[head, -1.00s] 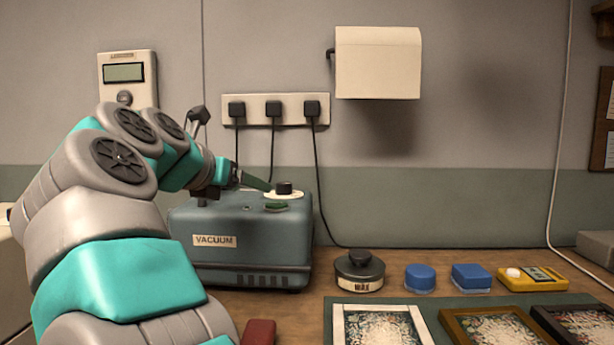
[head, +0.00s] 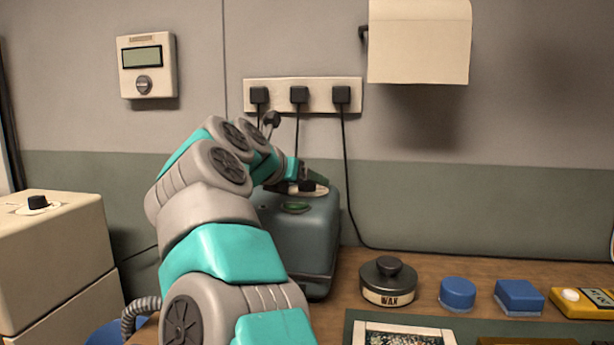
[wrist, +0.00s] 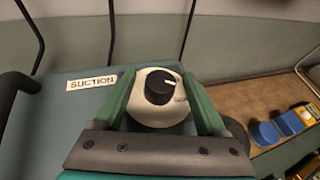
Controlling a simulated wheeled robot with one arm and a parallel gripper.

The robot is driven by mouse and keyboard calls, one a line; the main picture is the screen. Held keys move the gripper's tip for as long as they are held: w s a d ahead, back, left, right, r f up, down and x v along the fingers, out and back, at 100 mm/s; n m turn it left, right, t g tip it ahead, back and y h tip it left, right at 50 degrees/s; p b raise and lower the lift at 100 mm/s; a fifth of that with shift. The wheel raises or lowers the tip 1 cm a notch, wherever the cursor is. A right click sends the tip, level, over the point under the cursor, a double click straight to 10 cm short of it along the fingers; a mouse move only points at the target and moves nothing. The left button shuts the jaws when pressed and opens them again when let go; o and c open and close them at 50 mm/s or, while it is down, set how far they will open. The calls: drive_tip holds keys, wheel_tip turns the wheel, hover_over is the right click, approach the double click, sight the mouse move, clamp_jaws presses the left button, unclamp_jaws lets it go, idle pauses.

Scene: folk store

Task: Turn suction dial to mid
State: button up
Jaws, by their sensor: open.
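The suction dial (wrist: 160,86) is a black knob with a white pointer mark on a pale round plate, beside a "SUCTION" label (wrist: 92,83), in the wrist view. The pointer faces right and slightly up in that view. The dial sits on top of the blue-grey vacuum box (head: 312,245); it also shows in the head view (head: 307,187). My gripper (wrist: 160,95) is open, with one green finger on each side of the dial's plate. The knob stands between the fingers with gaps visible on both sides. Some plate lettering is partly hidden by the right finger.
A wax tin (head: 388,284), a round blue block (head: 457,294) and a square blue block (head: 519,297) stand right of the vacuum. A power strip (head: 318,95) with cords hangs behind. A cream cabinet (head: 55,260) with a black knob stands left.

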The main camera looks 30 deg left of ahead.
drive_tip(key=shift+w+f, duration=0.1)
drive_tip(key=shift+w, duration=0.15)
drive_tip(key=shift+c, duration=0.3)
clamp_jaws()
